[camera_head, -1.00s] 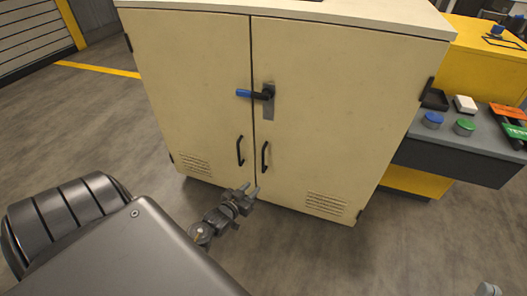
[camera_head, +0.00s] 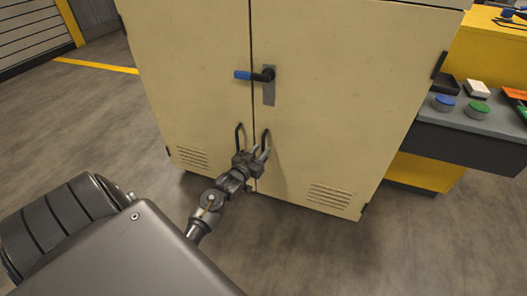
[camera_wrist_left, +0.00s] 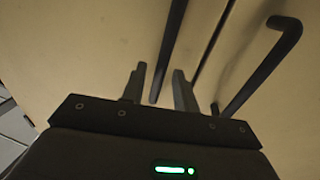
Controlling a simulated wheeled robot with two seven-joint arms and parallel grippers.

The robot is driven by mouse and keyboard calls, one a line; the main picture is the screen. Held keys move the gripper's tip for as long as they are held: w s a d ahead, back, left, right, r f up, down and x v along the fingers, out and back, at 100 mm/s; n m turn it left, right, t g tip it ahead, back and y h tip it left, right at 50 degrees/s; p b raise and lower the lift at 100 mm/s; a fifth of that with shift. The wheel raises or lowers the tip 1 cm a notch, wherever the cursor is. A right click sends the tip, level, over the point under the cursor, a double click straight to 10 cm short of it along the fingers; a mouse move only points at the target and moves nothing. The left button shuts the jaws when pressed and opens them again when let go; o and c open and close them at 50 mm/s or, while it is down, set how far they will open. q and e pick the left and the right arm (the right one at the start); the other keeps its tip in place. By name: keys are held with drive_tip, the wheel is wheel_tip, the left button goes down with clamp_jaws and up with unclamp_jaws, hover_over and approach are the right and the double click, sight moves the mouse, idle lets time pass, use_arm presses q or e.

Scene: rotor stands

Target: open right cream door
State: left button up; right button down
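A cream cabinet has a left door (camera_head: 190,80) and a right cream door (camera_head: 340,100), both closed. The right door carries a black bar handle (camera_head: 266,138) low by the centre seam. A lever with a blue grip (camera_head: 243,75) lies level, its grip reaching over the left door. My right gripper is out of view.
A grey bench (camera_head: 465,140) with blue and green round items stands to the right of the cabinet. The floor before the cabinet is clear.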

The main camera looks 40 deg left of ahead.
use_arm(q)
drive_tip(key=shift+w+a, duration=0.15)
drive_tip(key=shift+w, duration=1.05)
clamp_jaws()
